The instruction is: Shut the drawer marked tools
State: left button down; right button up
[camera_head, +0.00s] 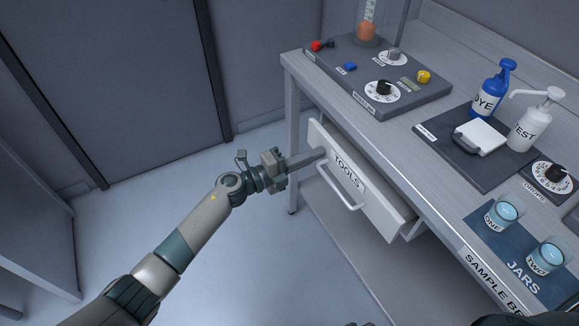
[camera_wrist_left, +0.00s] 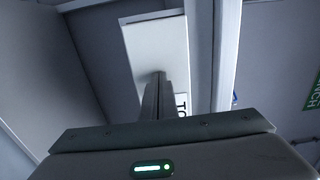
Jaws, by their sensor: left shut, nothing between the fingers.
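The drawer marked TOOLS (camera_head: 364,186) hangs under the bench's front edge in the head view and stands partly open, pulled out from the bench. It has a white front with a bar handle (camera_head: 340,190). My left gripper (camera_head: 324,153) is shut and empty, with its fingertips at the far end of the drawer front, left of the label. In the left wrist view the shut fingers (camera_wrist_left: 157,80) meet the white drawer front (camera_wrist_left: 155,50) and partly hide its label. They appear to touch it. My right gripper is not seen.
The bench (camera_head: 440,213) carries a control panel (camera_head: 385,75) with knobs, a blue DYE bottle (camera_head: 490,92), a white TEST bottle (camera_head: 529,125), and two jars on a blue JARS mat (camera_head: 513,262). The floor (camera_head: 240,240) left of the bench is clear.

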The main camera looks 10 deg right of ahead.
pick_arm(q)
jog(key=x, duration=0.3)
jog(key=shift+d+r+b, duration=0.15)
jog(key=shift+b, duration=0.15)
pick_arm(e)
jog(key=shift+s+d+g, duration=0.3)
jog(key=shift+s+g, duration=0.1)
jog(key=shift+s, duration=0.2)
pick_arm(q)
jog(key=shift+r, duration=0.1)
jog(key=shift+w, duration=0.1)
